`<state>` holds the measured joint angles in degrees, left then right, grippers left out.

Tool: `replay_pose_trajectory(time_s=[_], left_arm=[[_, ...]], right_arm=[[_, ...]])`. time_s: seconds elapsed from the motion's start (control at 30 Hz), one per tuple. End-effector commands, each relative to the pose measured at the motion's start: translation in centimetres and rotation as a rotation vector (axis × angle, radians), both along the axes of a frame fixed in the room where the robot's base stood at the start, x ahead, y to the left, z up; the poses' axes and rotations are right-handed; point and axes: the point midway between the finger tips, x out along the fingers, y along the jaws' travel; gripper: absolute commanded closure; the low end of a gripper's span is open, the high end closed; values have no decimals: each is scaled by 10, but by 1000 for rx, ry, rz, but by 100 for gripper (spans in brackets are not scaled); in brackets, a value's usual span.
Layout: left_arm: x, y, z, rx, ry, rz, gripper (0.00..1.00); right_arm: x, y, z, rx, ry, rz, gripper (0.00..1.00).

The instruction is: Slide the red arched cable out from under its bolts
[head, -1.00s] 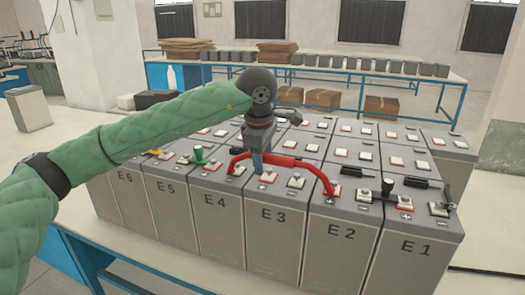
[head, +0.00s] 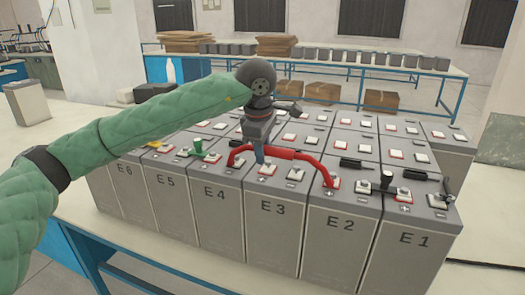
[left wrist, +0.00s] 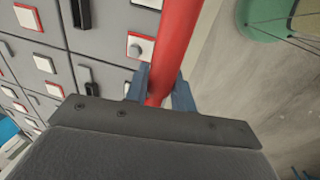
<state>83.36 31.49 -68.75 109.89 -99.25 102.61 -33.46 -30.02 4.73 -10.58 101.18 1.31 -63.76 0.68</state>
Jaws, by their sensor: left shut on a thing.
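The red arched cable (head: 292,154) spans the front row of grey batteries, from a terminal on E4 to one on E2 across the top of E3. Both its ends appear to be at the terminals; whether they sit under the bolts is too small to tell. My left gripper (head: 260,156) is shut on the arch, toward its E4 side, pointing down from above. In the left wrist view the cable (left wrist: 178,40) runs between the two blue-grey fingers. My right gripper is in neither view.
Black bars (head: 414,175) lie on top at the right, with a dark upright knob (head: 387,180) near E1. A blue-framed bench (head: 440,72) with grey boxes stands behind.

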Motion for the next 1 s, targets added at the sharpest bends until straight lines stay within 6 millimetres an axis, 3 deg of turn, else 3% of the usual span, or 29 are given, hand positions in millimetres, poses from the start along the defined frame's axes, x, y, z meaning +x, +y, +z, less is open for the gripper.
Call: replay_pose_trajectory(time_s=[1.0], left_arm=[[0, 0, 2, 0, -1, 0, 100]], right_arm=[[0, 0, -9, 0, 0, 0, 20]])
